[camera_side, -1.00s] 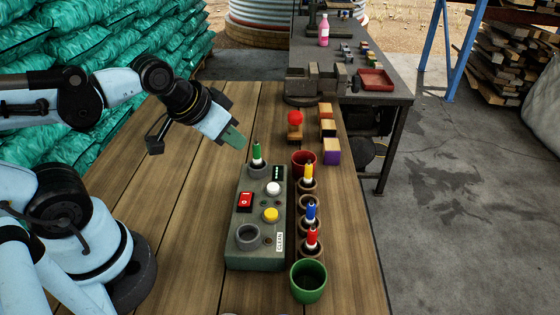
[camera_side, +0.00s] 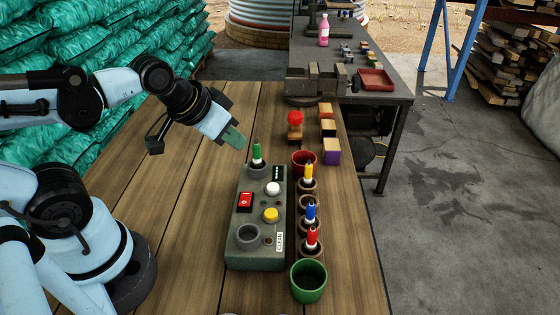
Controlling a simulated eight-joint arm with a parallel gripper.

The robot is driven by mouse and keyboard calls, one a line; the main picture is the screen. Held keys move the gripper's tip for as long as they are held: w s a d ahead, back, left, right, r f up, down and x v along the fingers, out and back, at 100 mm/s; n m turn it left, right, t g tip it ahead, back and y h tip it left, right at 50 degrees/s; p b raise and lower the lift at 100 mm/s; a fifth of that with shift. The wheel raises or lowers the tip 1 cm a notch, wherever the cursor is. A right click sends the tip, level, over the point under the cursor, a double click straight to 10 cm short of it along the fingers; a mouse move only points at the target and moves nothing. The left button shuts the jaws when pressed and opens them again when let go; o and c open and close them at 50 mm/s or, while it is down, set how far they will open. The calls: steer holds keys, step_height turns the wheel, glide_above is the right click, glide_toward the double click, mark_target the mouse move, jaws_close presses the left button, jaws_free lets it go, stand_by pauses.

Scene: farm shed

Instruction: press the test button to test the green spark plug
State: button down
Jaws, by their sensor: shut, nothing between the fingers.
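The green spark plug (camera_side: 257,154) stands upright in the far socket of the grey-green tester box (camera_side: 256,259). The box carries a white button (camera_side: 273,188), a yellow button (camera_side: 271,214), a red switch (camera_side: 245,202) and an empty near socket (camera_side: 248,236). A label beside that socket appears to read CLEAN. I cannot read which button is the test button. A small dark display with green marks (camera_side: 278,173) sits beside the plug. My gripper (camera_side: 236,139) is shut and empty, in the air up and left of the green plug, apart from it.
Yellow (camera_side: 308,172), blue (camera_side: 311,211) and red (camera_side: 312,236) plugs stand in holders right of the box. A red cup (camera_side: 304,157) and a green cup (camera_side: 308,282) flank them. A red-topped stamp (camera_side: 295,120) and several blocks stand behind.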

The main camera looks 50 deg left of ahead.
stand_by(0.3)
step_height(320, 180, up, 3)
steer(key=m+t+h, duration=0.1)
steer(key=m+t, duration=0.1)
steer(key=m, duration=0.9)
glide_above(269, 189)
steer(key=shift+f, duration=0.1)
steer(key=shift+f, duration=4.4)
steer(key=shift+f, duration=0.1)
steer(key=shift+f, duration=0.35)
